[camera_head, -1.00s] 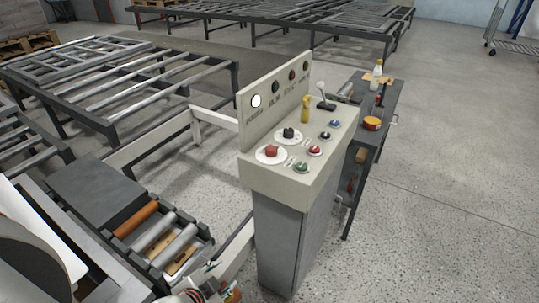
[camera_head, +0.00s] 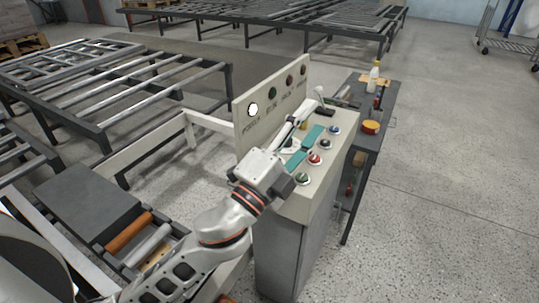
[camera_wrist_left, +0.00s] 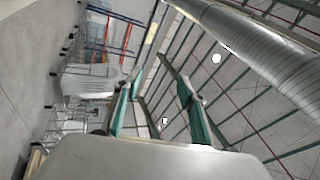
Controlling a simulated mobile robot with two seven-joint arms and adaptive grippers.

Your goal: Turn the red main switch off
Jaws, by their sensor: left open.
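The control panel (camera_head: 325,180) is a beige sloped console on a grey cabinet, with an upright back plate. In the left wrist view, the open fingers (camera_wrist_left: 152,72) point toward the room and ceiling; no switch shows there. My right gripper is not in view.
Red (camera_head: 315,158), green (camera_head: 302,179), black (camera_head: 325,144) and blue (camera_head: 334,130) buttons sit close to the fingers. A white lamp (camera_head: 253,109) is on the back plate.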

